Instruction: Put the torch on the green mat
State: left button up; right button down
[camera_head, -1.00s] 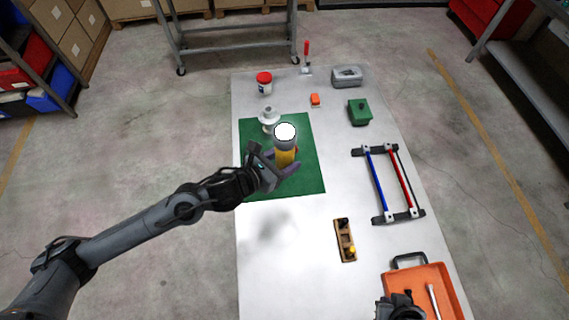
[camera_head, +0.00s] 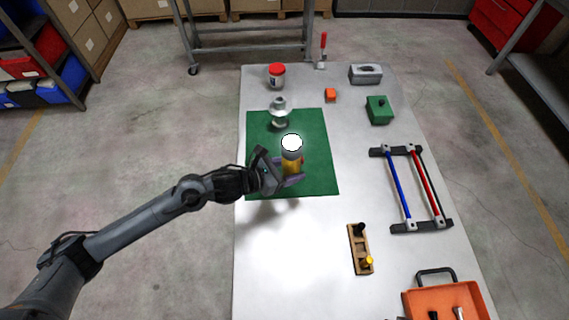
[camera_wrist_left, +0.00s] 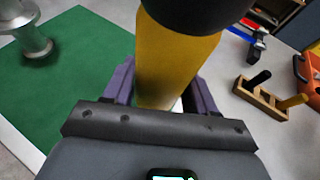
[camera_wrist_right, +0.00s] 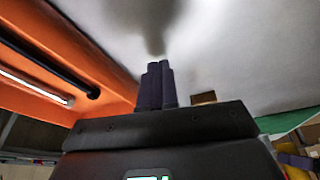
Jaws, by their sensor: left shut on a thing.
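The torch (camera_head: 291,153) has a yellow body, a dark band and a bright white round end facing up. My left gripper (camera_head: 288,172) is shut around its yellow body and holds it roughly upright. In the head view it appears over the front half of the green mat (camera_head: 318,130); its lower end is hidden, so contact with the mat cannot be told. The left wrist view shows the yellow body (camera_wrist_left: 170,60) between the fingers, with the mat (camera_wrist_left: 80,75) to the left. My right gripper (camera_wrist_right: 156,86) has its fingers together, empty, in the right wrist view.
A silver-white flanged part (camera_head: 280,113) stands on the mat's far left. A red-lidded tub (camera_head: 277,76) is behind it. A wooden block with pegs (camera_head: 358,250), a blue-and-red barred frame (camera_head: 398,188) and an orange tray (camera_head: 420,305) lie to the right.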

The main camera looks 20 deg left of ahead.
pick_arm(q)
jog(key=w+a+f, duration=0.2)
jog(key=w, duration=0.1)
jog(key=w+a+f, duration=0.1)
jog(key=w, duration=0.1)
jog(key=shift+a+f, duration=0.3)
jog(key=shift+a, duration=0.05)
pick_arm(e)
jog(key=shift+f, duration=0.15)
pick_arm(q)
jog(key=shift+s+f, duration=0.1)
jog(key=shift+f, duration=1.9)
pick_arm(e)
jog(key=shift+d+f, duration=0.15)
pick_arm(q)
jog(key=shift+b, duration=0.35)
pick_arm(e)
jog(key=shift+f, duration=0.1)
pick_arm(q)
jog(key=shift+f, duration=0.2)
pick_arm(e)
jog(key=shift+f, duration=0.15)
pick_arm(q)
jog(key=o, duration=1.2)
